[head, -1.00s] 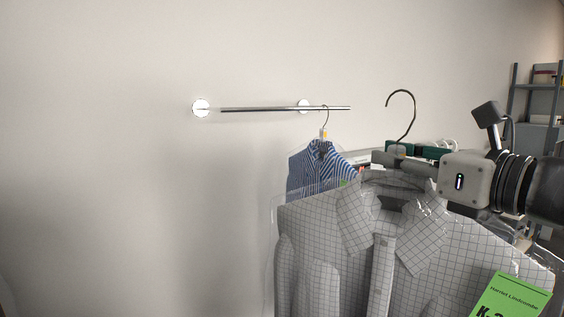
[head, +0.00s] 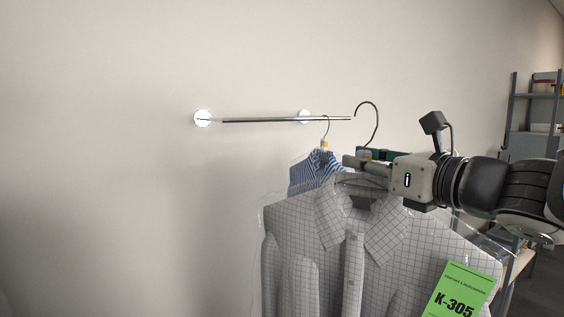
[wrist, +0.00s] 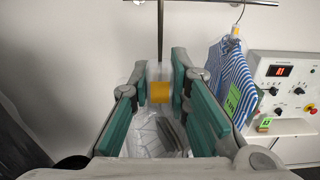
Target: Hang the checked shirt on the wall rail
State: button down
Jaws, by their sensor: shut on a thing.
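The checked shirt (head: 300,225), grey with a fine grid and in clear plastic, hangs upright from its hanger in the head view. A green tag (head: 460,295) reading K-305 is on it. My gripper (head: 352,161) is shut on the hanger's neck just below the hook. The hanger hook (head: 375,120) stands free, just right of the rail's free end and near its height. The wall rail (head: 270,120) is a thin metal bar with round wall mounts. In the wrist view, the hanger neck with a yellow band (wrist: 159,92) is between my green-padded fingers (wrist: 160,100).
A blue striped shirt (head: 312,172) hangs on the rail near its free end, behind the checked shirt. The rail left of it is bare. A control panel (wrist: 284,85) with buttons shows right in the wrist view. Shelves (head: 530,115) stand at far right.

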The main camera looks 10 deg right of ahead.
jog(key=b+x, duration=0.5)
jog(key=x, duration=2.9)
dwell(1.5)
jog(key=shift+w+a+b, duration=0.1)
jog(key=shift+w+b, duration=0.05)
jog(key=shift+b, duration=0.15)
dwell(0.5)
jog(key=shift+w, duration=0.2)
jog(key=shift+b+x, duration=0.85)
jog(key=shift+x, duration=1.45)
jog(key=shift+a+f, duration=0.1)
jog(key=shift+f, duration=0.25)
